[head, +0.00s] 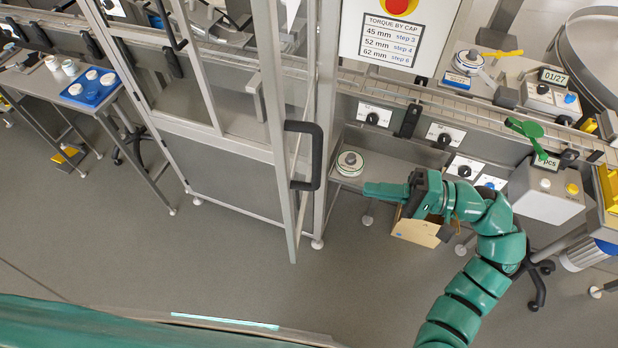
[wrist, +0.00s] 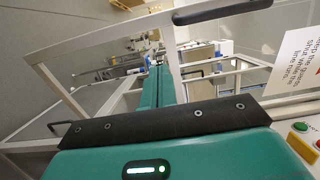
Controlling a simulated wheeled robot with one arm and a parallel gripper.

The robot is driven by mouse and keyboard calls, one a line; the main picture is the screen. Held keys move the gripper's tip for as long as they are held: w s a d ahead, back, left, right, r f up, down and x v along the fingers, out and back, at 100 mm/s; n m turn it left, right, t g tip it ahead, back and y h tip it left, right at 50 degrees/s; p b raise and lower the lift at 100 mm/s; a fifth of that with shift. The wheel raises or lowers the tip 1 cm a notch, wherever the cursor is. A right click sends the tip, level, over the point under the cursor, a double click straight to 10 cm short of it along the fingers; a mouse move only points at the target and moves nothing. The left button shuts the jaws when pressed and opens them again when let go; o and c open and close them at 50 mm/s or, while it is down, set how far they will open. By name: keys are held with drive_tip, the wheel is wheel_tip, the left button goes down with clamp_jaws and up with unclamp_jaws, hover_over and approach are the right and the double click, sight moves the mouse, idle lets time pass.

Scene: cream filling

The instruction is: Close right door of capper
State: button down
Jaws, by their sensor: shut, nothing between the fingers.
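The right door (head: 279,130) of the capper is a tall metal-framed panel. It stands swung open, its lower corner out over the floor. Its black handle (head: 317,155) is on the side facing my gripper. My gripper (head: 366,189) is to the right of the door, fingers pointing left towards it, with a visible gap to the handle. The fingers are shut and empty; they also show in the wrist view (wrist: 160,72). In the wrist view a pale metal frame (wrist: 110,38) with a black handle (wrist: 222,11) lies beyond the fingers.
The capper's left door (head: 215,160) is at the left. A torque sign (head: 395,30) hangs above. A small shelf with a round white-topped item (head: 350,162) is behind my gripper, and a cardboard box (head: 416,232) is below it. The floor (head: 200,265) in front is clear.

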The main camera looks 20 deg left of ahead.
sight(318, 182)
drive_tip(key=s+a+p, duration=0.2)
drive_tip(key=a+p, duration=0.3)
drive_tip(key=a, duration=0.8)
drive_tip(key=shift+s+a, duration=0.15)
drive_tip(key=shift+a, duration=0.15)
